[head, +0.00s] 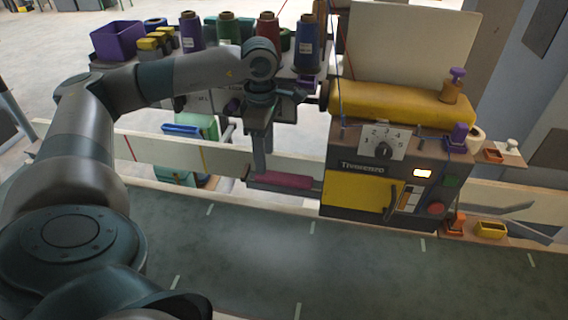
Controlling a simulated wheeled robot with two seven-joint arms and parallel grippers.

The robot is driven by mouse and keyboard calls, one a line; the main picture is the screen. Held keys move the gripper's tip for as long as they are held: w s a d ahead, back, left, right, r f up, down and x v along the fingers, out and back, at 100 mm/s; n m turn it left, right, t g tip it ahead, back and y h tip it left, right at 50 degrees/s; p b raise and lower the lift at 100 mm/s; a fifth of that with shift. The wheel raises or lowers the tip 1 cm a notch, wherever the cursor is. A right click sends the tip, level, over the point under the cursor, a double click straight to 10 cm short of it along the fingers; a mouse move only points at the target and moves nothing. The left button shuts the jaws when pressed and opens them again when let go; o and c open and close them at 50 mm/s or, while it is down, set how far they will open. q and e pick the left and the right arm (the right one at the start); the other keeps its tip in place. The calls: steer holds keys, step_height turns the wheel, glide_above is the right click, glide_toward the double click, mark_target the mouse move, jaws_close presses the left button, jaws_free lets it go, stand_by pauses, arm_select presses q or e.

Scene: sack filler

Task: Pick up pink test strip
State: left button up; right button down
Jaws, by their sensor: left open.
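The pink test strip (285,181) lies flat on a narrow ledge just left of the yellow and brown machine (351,190). My left arm comes in from the left, and my left gripper (262,172) points down with its fingers at the left part of the strip. The left gripper is open. In this view the fingers overlap the strip's back edge; whether they touch it I cannot tell. My right gripper is not in view.
Thread spools in purple (192,32), green (229,35), red (267,30) and blue (307,45) stand behind the gripper. A purple bin (118,40) is at back left. The dark green belt (265,255) in front is clear. A yellow box (490,230) sits right.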

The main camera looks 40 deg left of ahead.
mark_target(284, 183)
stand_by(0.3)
arm_select(q)
steer(key=shift+f, duration=0.2)
steer(key=shift+f+p, duration=0.3)
steer(key=shift+p, duration=0.2)
step_height(284, 183, down, 3)
steer(key=shift+s+f+p, duration=0.1)
steer(key=shift+p, duration=0.65)
steer(key=shift+f, duration=0.5)
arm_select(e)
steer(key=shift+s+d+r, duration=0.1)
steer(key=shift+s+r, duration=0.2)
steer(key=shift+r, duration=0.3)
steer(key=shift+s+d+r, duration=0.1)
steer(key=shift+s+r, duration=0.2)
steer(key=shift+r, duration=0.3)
arm_select(q)
steer(key=shift+d, duration=0.1)
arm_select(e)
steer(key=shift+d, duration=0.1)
arm_select(q)
steer(key=c, duration=1.2)
